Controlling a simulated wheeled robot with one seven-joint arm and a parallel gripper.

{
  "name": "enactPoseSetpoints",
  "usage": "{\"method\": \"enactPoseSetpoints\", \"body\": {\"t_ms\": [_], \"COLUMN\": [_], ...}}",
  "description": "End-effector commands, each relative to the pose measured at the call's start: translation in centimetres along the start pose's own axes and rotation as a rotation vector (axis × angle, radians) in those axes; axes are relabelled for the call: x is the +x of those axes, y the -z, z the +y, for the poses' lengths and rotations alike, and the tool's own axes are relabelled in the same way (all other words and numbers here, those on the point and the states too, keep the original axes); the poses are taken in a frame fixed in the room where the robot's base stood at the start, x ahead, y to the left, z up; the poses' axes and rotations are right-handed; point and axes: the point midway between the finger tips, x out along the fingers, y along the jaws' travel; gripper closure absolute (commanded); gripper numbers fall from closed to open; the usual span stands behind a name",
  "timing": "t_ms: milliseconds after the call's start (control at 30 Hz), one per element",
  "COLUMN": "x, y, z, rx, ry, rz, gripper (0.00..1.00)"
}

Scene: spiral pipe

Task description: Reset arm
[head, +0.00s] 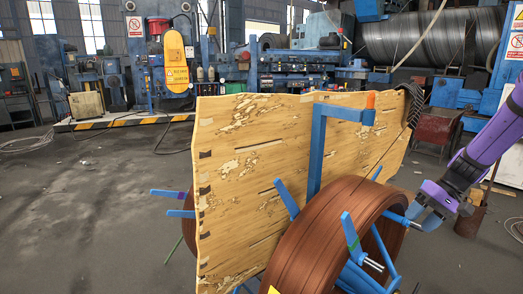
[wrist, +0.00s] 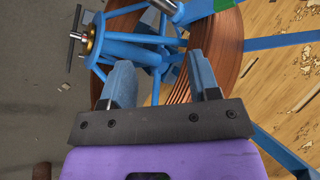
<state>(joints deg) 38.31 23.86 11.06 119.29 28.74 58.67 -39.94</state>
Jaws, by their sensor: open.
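My purple arm comes in from the right in the head view, and my gripper (head: 419,218) is beside the right side of a brown coil (head: 312,243). In the wrist view, my gripper (wrist: 160,76) has its two blue-grey fingers spread apart with nothing held between them. The coil also shows in the wrist view (wrist: 230,48), beyond the fingers. It sits around a blue reel frame (head: 355,240) with arms and a hub. The hub with its screw and handle shows at the upper left of the wrist view (wrist: 88,40). I cannot tell whether a finger touches the frame.
A tall wooden panel (head: 240,190) stands behind the coil, with a blue bracket (head: 318,150) in front of it. Blue machinery and a yellow-covered unit (head: 176,65) stand at the back. A rusty bin (head: 437,130) is at right. Grey floor (head: 100,220) is open at left.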

Motion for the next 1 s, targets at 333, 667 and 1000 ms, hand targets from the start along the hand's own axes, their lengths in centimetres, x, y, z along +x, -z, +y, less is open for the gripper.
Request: {"method": "enactPoseSetpoints", "body": {"t_ms": [333, 667, 1000], "x": [-3.8, -6.2, -7.7], "y": [-5.4, -12.0, -19.6], "z": [-9.1, -15.5, -19.5], "rx": [-0.071, -0.132, -0.196], "ry": [-0.230, -0.398, -0.508], "rz": [0.043, 0.149, 0.306], "gripper": [0.44, 0.44, 0.44]}}
